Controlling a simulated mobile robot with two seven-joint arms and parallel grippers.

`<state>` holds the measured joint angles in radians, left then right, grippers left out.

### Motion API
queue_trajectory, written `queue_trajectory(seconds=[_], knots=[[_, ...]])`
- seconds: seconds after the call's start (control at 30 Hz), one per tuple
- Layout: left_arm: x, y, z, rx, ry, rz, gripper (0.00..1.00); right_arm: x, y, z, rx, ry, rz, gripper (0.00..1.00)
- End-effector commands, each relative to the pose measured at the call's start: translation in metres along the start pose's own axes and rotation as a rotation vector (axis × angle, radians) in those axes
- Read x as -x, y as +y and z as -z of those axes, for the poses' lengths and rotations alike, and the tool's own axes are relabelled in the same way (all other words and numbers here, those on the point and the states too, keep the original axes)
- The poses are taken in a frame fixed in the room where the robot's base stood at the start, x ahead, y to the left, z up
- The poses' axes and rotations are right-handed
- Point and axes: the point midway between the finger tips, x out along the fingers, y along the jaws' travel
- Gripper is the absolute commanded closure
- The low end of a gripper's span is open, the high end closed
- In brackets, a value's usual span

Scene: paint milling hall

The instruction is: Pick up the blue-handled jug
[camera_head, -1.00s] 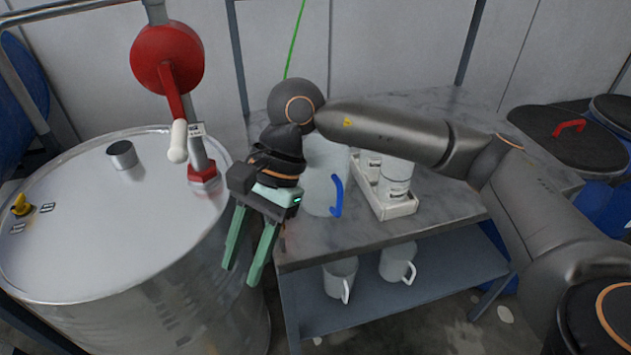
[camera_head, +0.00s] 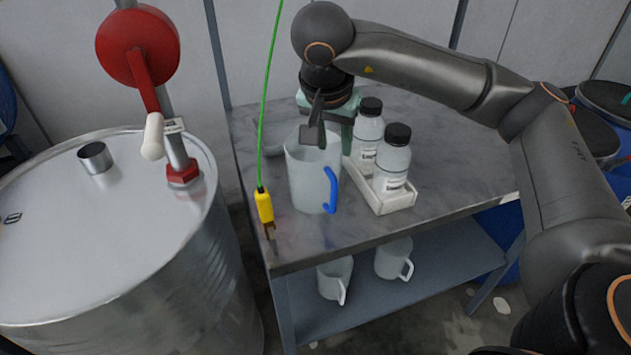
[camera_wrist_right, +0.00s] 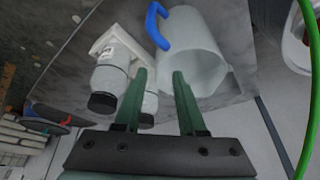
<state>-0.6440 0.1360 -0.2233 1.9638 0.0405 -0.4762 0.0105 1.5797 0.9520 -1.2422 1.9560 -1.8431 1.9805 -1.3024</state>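The blue-handled jug (camera_head: 305,178) stands upright on the grey tabletop, a pale translucent vessel with its blue handle (camera_head: 331,190) towards the right front. In the right wrist view the jug (camera_wrist_right: 200,58) is just beyond the fingertips, its handle at upper left. My right gripper (camera_head: 332,128) is above and behind the jug's rim in the head view, partly hidden by its own wrist parts. The right wrist view shows its green fingers (camera_wrist_right: 159,75) apart, with nothing between them. My left gripper is not in view.
A white tray (camera_head: 394,205) with two black-capped bottles (camera_head: 396,158) stands close right of the jug. A green cable with a yellow clamp (camera_head: 265,205) hangs at the table's left edge. Two mugs (camera_head: 334,275) sit on the lower shelf. A steel drum (camera_head: 110,220) stands left.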

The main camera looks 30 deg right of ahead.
Motion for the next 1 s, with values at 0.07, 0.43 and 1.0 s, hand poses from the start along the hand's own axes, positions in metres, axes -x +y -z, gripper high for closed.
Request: queue_trajectory(seconds=[0.07,0.43,1.0], knots=[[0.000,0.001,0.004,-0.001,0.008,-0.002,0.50,-0.006,0.000,0.000,-0.001,0.000,0.001,0.60],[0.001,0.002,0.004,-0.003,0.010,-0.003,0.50,-0.050,0.006,0.006,-0.001,-0.001,-0.001,0.60],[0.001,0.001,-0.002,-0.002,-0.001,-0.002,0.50,-0.059,0.005,0.007,0.000,-0.001,0.002,0.85]])
